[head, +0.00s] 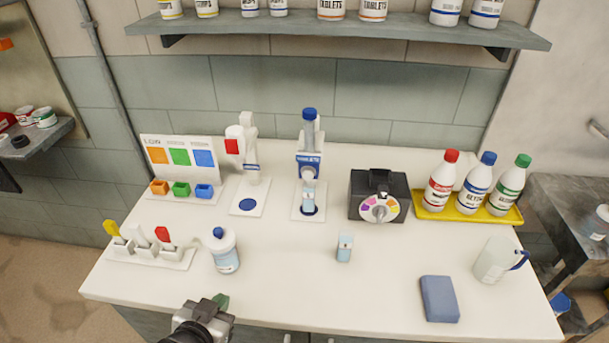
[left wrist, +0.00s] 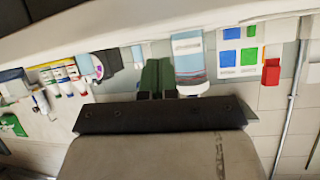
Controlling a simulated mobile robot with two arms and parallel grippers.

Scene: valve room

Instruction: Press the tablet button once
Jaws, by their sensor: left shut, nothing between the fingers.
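The tablet dispenser (head: 311,150) stands at the back middle of the white counter. It has a blue cap, a clear tube and a blue label reading TABLETS. A small light-blue container (head: 309,201) stands under its spout on a blue disc. I cannot clearly tell which part is the button. My left gripper (head: 222,301) is at the counter's front edge, well apart from the dispenser. Its green fingers (left wrist: 157,78) are shut and empty in the left wrist view. My right gripper is not in view.
A white bottle with a blue cap (head: 225,252) stands just beyond my left gripper. A second small container (head: 344,248), a blue sponge (head: 439,298) and a jug (head: 497,260) stand to the right. A black dial box (head: 379,196) is right of the dispenser. The counter's middle is mostly clear.

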